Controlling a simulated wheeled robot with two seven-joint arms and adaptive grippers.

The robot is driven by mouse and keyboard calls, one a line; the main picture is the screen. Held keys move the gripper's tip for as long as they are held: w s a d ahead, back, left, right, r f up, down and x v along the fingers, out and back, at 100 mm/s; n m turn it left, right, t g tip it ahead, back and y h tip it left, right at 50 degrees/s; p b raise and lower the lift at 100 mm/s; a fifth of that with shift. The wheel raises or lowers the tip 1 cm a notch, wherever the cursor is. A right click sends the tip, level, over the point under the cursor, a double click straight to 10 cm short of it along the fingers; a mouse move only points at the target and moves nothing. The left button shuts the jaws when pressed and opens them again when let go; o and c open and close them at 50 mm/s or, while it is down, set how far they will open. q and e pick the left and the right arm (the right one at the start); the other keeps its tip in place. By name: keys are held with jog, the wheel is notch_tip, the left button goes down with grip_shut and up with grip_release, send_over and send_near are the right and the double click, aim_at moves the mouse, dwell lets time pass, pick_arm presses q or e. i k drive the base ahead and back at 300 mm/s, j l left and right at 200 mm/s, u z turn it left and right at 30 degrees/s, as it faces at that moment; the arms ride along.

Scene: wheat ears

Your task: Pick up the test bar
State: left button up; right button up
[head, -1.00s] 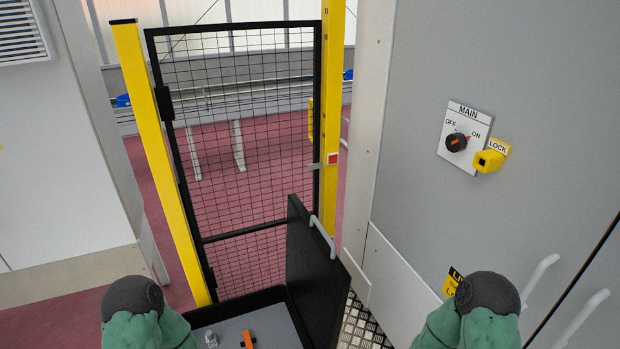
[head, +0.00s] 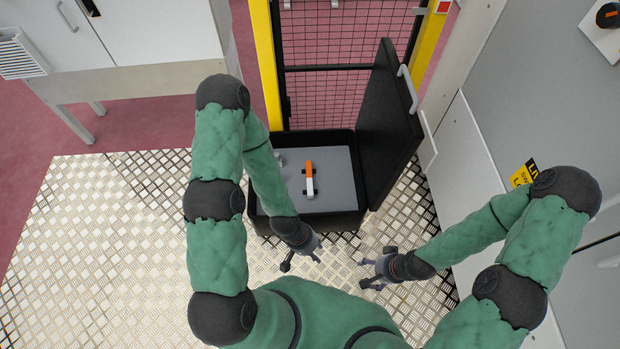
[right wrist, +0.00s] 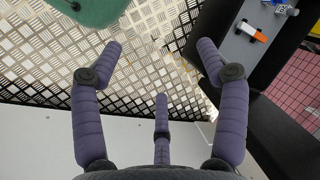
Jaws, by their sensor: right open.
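The test bar (head: 309,182), orange at one end and white at the other with dark bits, lies on the grey floor of an open black box (head: 257,208). It also shows in the right wrist view (right wrist: 252,32) at the upper right. My left gripper (head: 303,262) hangs just in front of the box's near edge, its fingers spread and empty. My right gripper (head: 368,272) is to the right of it, in front of the box, open and empty. Its spread fingers show in the right wrist view (right wrist: 160,65) over the floor. Neither gripper touches the bar.
The box's black lid (head: 385,125) stands up on its right side. A small grey item (head: 281,161) lies at the box's left. A black mesh gate (head: 325,98) between yellow posts is behind it. A grey cabinet (head: 520,100) stands at the right. Patterned metal floor (head: 110,230) is clear at the left.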

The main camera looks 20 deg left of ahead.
aim_at(309, 180)
jog(key=i+j, duration=0.1)
jog(key=i, duration=0.15)
jog(key=i+u, duration=0.2)
jog(key=u, duration=0.3)
jog(key=i+u, duration=0.25)
jog(key=u, duration=1.05)
